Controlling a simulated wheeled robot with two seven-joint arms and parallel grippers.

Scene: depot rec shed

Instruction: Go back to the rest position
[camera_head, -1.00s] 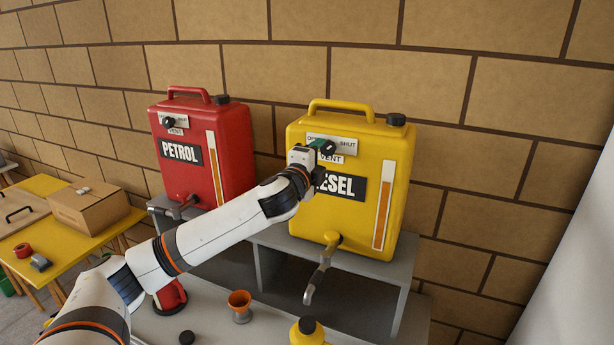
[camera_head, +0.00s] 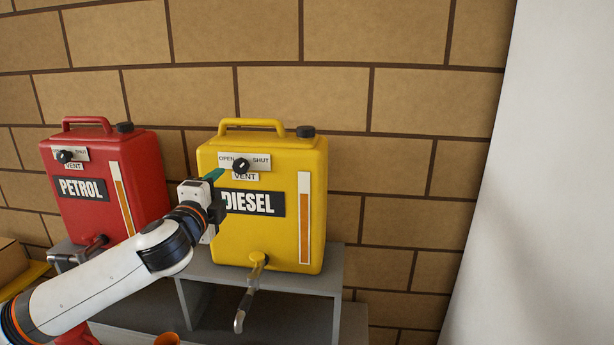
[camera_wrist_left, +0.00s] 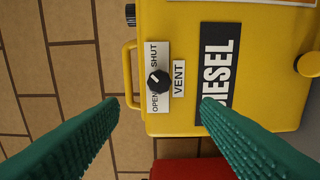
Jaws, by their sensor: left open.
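My left gripper (camera_head: 215,177) is open, its green fingers apart and empty in the left wrist view. It is in front of the yellow DIESEL can (camera_head: 264,232), left of and slightly below the black vent knob (camera_head: 240,165), and apart from it. The knob also shows in the left wrist view (camera_wrist_left: 158,83), on a plate marked OPEN and SHUT, with nothing gripping it. I cannot tell its exact setting. The can stands upright, and my gripper hides part of its left side. My right gripper is not in view.
A red PETROL can (camera_head: 88,213) stands to the left, its lower part behind my left arm. The yellow can's tap (camera_head: 245,296) juts forward over the edge of the grey stand (camera_head: 316,285). A brick wall (camera_head: 410,95) is close behind. An orange cup (camera_head: 167,339) shows at the bottom.

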